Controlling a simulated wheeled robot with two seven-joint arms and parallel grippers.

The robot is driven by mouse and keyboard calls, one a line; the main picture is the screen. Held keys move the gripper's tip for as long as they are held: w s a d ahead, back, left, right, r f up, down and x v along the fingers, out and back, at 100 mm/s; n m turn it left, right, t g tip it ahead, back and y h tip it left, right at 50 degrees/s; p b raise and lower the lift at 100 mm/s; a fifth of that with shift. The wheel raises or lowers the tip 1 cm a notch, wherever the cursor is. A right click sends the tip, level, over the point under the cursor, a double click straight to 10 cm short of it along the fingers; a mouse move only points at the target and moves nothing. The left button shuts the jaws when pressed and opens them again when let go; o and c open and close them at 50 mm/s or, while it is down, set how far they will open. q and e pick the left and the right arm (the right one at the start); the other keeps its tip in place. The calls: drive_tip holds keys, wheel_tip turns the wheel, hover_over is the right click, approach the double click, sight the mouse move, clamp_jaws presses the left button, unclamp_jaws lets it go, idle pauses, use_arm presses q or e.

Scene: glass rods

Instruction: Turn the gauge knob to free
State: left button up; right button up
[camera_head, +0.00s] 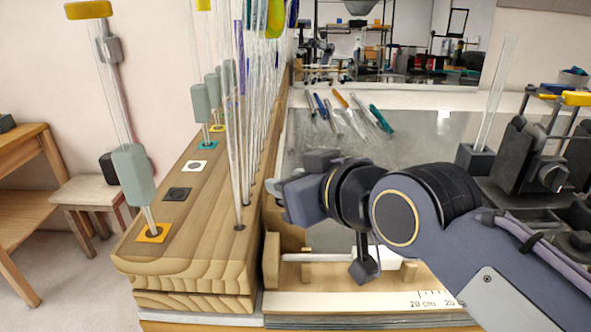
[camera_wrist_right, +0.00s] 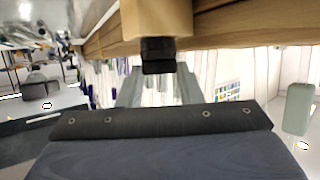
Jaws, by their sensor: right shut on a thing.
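My right gripper (camera_head: 286,194) reaches in from the right of the head view, over the left end of the wooden gauge (camera_head: 340,302) and close to the rack's right side. In the right wrist view, a small black knob (camera_wrist_right: 158,56) sticks out of a light wooden block (camera_wrist_right: 156,20). My right gripper (camera_wrist_right: 160,88) has one grey finger on each side of this knob and is shut on it. The head view does not show the knob clearly, and its setting cannot be read. My left gripper is not in view.
A wooden rack (camera_head: 208,225) with tall glass rods stands left of the gauge. A pale rod (camera_head: 325,257) lies along the gauge. Several tools (camera_head: 348,112) lie on the grey surface behind. Black holders (camera_head: 540,150) stand at the right.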

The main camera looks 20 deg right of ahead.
drive_tip(key=shift+a+m+t+h, duration=0.2)
drive_tip(key=shift+m+h, duration=0.85)
drive_tip(key=shift+h, duration=0.1)
drive_tip(key=shift+a+m+t+h, duration=0.15)
drive_tip(key=shift+m+t+h, duration=0.05)
drive_tip(key=shift+m+h, duration=0.9)
drive_tip(key=o, duration=1)
drive_tip(key=shift+s, duration=0.1)
drive_tip(key=shift+c, duration=0.2)
drive_tip(key=v, duration=0.7)
drive_tip(key=shift+s+r, duration=0.2)
drive_tip(key=shift+s, duration=0.15)
drive_tip(key=shift+a, duration=0.1)
